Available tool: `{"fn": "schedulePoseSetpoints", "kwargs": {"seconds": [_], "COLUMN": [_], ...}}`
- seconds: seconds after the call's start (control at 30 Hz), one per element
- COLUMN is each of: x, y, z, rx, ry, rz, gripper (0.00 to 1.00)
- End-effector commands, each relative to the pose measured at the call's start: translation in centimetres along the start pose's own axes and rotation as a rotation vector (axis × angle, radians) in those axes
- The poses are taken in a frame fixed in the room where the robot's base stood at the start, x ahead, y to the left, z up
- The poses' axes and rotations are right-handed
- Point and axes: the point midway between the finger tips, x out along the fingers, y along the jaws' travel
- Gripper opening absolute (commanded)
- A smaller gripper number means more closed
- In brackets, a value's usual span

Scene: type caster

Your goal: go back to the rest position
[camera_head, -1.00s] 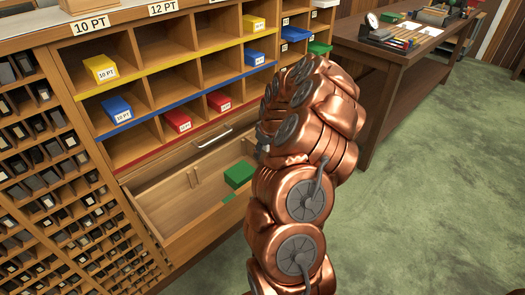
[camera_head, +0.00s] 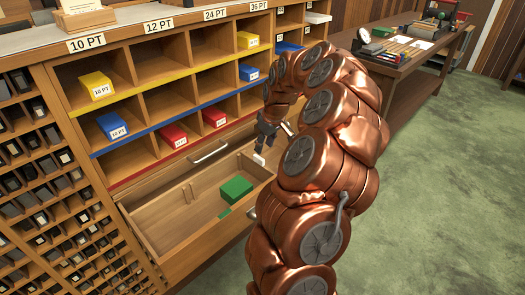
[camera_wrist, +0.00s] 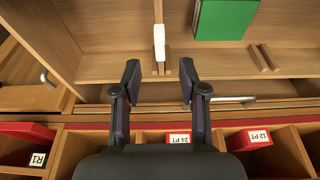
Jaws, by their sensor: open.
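My gripper (camera_head: 265,140) is open and empty, with its dark fingers above the open drawer (camera_head: 160,207), near the drawer's far right part. In the wrist view my gripper (camera_wrist: 160,83) has its two fingers well apart and nothing between them. A green block (camera_head: 236,188) lies in the drawer, left of and below the gripper; it also shows at the top of the wrist view (camera_wrist: 225,18). A small white piece (camera_wrist: 159,42) sits at a drawer divider, just beyond the fingertips in the wrist view. My copper arm hides the drawer's right end.
The cabinet's cubbies hold yellow (camera_head: 96,86), blue (camera_head: 112,126) and red (camera_head: 173,136) labelled boxes. A wooden table (camera_head: 412,62) with tools stands at the back right. The green floor (camera_head: 450,190) on the right is clear.

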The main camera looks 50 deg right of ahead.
Motion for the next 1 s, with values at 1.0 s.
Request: {"fn": "schedulePoseSetpoints", "kwargs": {"seconds": [1.0], "x": [-4.4], "y": [-16.2], "z": [-0.8], "rx": [-0.129], "ry": [-0.074], "rz": [-0.102], "gripper": [0.42]}}
